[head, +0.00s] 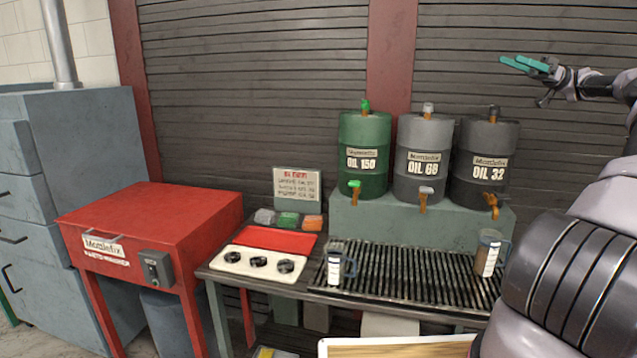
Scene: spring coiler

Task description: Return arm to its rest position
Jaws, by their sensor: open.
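My gripper (517,65) has teal fingers and shows at the upper right in the head view. It is raised in front of the shutter wall, above and to the right of the oil drums, and points left. Its fingers look empty, and it touches nothing that I can see. My arm comes in from the right edge, with its thick banded links filling the lower right corner.
Green (363,140), light grey (424,148) and dark grey (484,150) oil drums stand on a raised block. Two jugs (335,265) (488,253) stand on the slatted grate (410,280). A red parts washer (150,225) is at left. Air around my gripper is clear.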

